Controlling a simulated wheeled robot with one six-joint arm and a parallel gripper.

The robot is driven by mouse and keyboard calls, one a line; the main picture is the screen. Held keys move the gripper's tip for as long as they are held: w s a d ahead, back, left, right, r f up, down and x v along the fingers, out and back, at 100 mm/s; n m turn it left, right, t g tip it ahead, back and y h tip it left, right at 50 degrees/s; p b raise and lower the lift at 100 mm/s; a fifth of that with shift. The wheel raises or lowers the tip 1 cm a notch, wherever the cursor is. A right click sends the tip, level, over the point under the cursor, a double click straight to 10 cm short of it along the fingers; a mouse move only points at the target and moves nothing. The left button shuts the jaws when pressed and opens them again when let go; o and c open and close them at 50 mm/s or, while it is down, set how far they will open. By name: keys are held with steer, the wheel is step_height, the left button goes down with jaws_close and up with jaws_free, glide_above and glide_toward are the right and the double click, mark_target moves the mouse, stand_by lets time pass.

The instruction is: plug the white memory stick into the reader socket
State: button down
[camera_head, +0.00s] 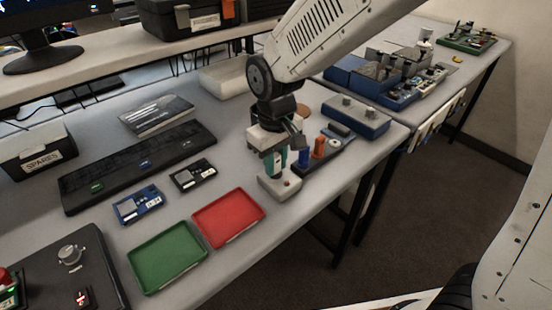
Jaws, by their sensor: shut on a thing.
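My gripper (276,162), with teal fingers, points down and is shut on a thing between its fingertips. I take this for the white memory stick, but the fingers hide nearly all of it. Directly below is a light grey block (285,190) with a small red dot, which looks like the reader. Its socket is hidden by the fingers, so I cannot tell whether the stick touches or enters it.
Just right of my gripper, a dark holder (340,152) carries a blue peg (303,157) and an orange peg (319,147). A blue-grey box (356,118) stands behind it. Red (229,217) and green (167,256) trays lie left. The table's front edge is close.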

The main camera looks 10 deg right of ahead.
steer(key=shift+f, duration=0.1)
steer(key=c, duration=1.1)
jaws_free()
steer(key=shift+c, duration=0.2)
step_height(320, 180, up, 8)
steer(key=shift+f, duration=0.15)
